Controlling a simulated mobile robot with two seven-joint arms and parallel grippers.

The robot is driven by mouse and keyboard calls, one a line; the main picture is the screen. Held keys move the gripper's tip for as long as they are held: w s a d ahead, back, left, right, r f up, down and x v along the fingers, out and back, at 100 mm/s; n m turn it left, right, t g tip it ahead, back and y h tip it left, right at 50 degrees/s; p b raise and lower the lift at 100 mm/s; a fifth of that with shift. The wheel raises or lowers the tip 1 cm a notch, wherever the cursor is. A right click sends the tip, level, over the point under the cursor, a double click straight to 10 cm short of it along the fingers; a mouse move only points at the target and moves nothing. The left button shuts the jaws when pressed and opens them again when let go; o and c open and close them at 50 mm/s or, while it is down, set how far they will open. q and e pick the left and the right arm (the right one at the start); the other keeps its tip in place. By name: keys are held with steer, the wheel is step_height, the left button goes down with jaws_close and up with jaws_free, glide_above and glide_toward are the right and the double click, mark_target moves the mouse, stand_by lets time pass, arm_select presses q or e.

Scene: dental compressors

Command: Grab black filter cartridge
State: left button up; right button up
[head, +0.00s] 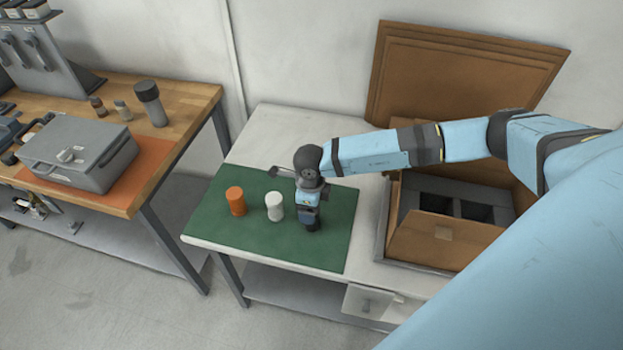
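My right gripper (309,213) points down over the green mat (335,248). A small dark shape (312,226) at its fingertips looks like the black filter cartridge, mostly hidden by the gripper. I cannot tell whether the fingers are closed on it or only around it. A white cartridge (275,207) stands upright just left of the gripper, and an orange cartridge (236,201) stands further left. My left gripper is out of view.
An open wooden crate (440,242) with dark compartments sits on the right of the white table (262,132). A brown panel (455,80) leans on the wall. A wooden workbench (188,103) with a grey case (80,152) stands left, across a gap.

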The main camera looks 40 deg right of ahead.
steer(key=shift+d+f+p, duration=0.1)
steer(key=shift+f+p, duration=0.2)
steer(key=shift+f, duration=0.3)
step_height(320, 180, down, 4)
steer(key=shift+w+d+r+p, duration=0.15)
steer(key=shift+r+p, duration=0.05)
steer(key=shift+p, duration=0.25)
steer(key=shift+f, duration=0.3)
steer(key=shift+c, duration=0.8)
steer(key=c, duration=0.8)
steer(key=shift+c, duration=0.2)
steer(key=shift+r, duration=0.1)
